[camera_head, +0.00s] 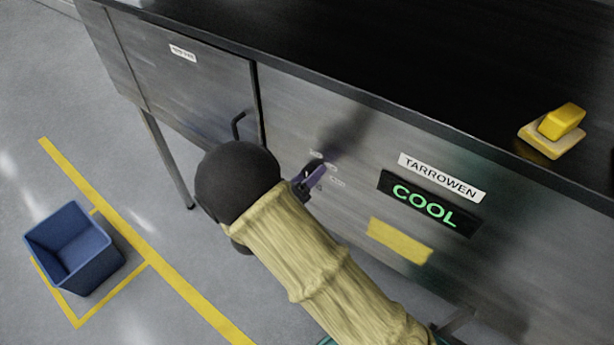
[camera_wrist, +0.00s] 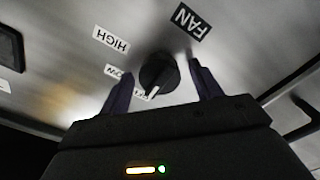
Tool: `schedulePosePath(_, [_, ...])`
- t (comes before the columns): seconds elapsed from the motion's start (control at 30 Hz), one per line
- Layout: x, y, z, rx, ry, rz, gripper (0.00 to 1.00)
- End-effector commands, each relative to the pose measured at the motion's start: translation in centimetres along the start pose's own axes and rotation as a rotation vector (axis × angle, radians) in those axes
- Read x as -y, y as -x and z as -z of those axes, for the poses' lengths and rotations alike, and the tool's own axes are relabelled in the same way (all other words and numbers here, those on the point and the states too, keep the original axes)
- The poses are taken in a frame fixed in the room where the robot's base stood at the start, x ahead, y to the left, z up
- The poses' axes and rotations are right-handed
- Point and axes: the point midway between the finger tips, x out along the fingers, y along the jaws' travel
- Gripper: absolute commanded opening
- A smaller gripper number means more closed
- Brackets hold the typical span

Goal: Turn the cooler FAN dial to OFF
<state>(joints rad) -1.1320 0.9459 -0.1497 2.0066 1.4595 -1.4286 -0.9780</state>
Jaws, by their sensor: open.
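The FAN dial (camera_wrist: 158,74) is a round black knob on the steel cooler front (camera_head: 290,110). In the wrist view its white pointer aims down, toward a small label (camera_wrist: 140,94) that is partly hidden by my left finger. A FAN label (camera_wrist: 190,21) sits above right of it, a HIGH label (camera_wrist: 111,40) to the upper left, and another small label (camera_wrist: 113,71) to the left. My gripper (camera_wrist: 163,70) is open, its dark purple fingers on either side of the dial; I cannot tell whether they touch it. In the head view my gripper (camera_head: 310,178) largely hides the dial.
A green COOL display (camera_head: 430,203), a TARROWEN label (camera_head: 442,177) and a yellow patch (camera_head: 399,240) are right of my gripper. A black door handle (camera_head: 239,125) is close on the left. A yellow object (camera_head: 553,131) lies on the dark counter. A blue bin (camera_head: 74,246) stands on the floor.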

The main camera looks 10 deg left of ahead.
Motion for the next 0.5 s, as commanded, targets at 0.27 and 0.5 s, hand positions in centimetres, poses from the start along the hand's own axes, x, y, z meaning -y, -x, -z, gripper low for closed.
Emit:
schedulePosePath(0.27, [0.2,1.1,-0.1,0.0,-0.001,0.003,0.64])
schedulePosePath(0.5, [0.4,5.2,-0.3,-0.001,-0.002,0.005,0.64])
